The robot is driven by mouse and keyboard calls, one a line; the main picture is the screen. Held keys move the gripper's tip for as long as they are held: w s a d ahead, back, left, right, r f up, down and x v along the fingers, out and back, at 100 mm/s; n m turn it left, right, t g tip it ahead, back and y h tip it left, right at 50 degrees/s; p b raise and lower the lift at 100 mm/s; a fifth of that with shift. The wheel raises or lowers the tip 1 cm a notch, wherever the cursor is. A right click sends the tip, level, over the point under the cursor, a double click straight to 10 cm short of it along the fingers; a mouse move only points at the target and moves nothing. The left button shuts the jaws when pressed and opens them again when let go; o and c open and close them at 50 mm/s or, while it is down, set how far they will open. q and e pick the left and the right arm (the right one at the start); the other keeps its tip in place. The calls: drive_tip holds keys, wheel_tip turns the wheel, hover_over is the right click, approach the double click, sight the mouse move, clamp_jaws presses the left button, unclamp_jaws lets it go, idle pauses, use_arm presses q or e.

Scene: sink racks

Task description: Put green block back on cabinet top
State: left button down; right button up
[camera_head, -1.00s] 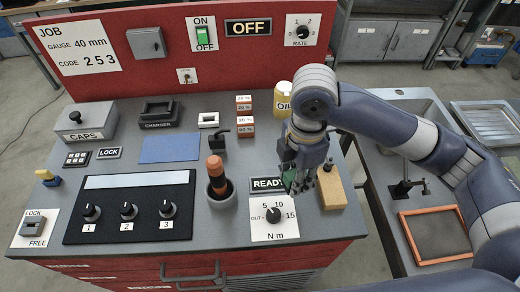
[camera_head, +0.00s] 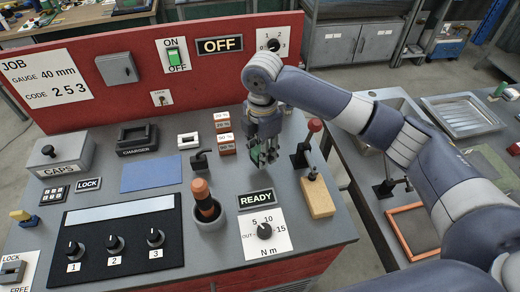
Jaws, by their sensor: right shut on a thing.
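My right gripper (camera_head: 263,158) is shut on the green block (camera_head: 256,157), which shows only partly between the fingers. It holds the block over the grey cabinet top (camera_head: 322,232), behind the READY sign (camera_head: 256,198) and right of the small orange-and-white blocks (camera_head: 224,135). I cannot tell whether the block touches the surface. My left gripper is not in view.
A red-knobbed lever (camera_head: 304,150) and a wooden block with pegs (camera_head: 318,198) stand right of the gripper. A black holder with an orange-handled tool (camera_head: 206,208) stands in front-left. The red back panel (camera_head: 140,90) rises behind.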

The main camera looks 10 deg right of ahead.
drive_tip(key=shift+w+f, duration=0.1)
drive_tip(key=shift+w, duration=1.05)
wheel_tip(320, 180, down, 3)
drive_tip(key=shift+r+p, duration=0.1)
drive_tip(key=shift+p, duration=0.85)
drive_tip(key=shift+f, duration=0.35)
drive_tip(key=shift+f, duration=0.15)
drive_tip(key=o, duration=1)
wheel_tip(320, 180, up, 12)
drive_tip(key=b, duration=0.3)
